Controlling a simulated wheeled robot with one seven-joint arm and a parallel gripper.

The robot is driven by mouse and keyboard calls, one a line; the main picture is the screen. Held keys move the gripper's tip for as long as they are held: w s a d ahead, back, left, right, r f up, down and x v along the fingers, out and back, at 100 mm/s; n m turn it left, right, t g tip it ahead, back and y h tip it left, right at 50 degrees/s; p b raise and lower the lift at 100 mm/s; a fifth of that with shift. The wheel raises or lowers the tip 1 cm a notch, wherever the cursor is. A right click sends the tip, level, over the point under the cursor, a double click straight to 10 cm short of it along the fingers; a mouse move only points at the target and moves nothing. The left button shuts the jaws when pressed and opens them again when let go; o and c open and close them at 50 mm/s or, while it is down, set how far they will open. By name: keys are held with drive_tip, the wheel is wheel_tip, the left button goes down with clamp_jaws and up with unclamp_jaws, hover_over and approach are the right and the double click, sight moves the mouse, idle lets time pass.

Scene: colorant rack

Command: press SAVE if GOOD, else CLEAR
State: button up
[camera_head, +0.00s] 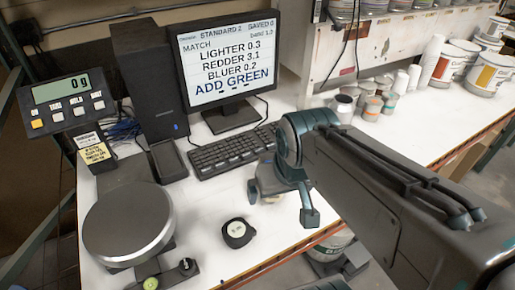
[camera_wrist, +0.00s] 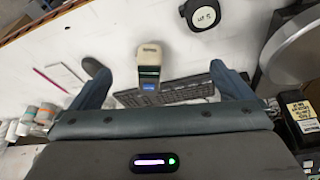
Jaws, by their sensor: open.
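The monitor (camera_head: 232,62) reads STANDARD 2, SAVED 0, MATCH, LIGHTER 0.3, REDDER 3.1, BLUER 0.2 and ADD GREEN. I see no GOOD on it. A pale handheld device (camera_wrist: 149,55) with a dark screen and a blue patch stands by the keyboard (camera_wrist: 180,92). In the head view my arm partly hides this device (camera_head: 268,183). My gripper (camera_wrist: 155,66) is open and empty above the bench, its fingers on either side of the device in the wrist view. The keyboard (camera_head: 233,150) lies before the monitor. I cannot make out SAVE or CLEAR labels.
A scale with a round pan (camera_head: 128,222) and a display (camera_head: 75,100) reading 0 g stands at left. A black puck (camera_head: 238,232) lies near the front edge. Small jars (camera_head: 372,108) and paint cans (camera_head: 489,73) stand at back right. Some bench between puck and scale is clear.

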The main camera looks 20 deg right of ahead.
clamp_jaws()
idle(0.4)
idle(1.4)
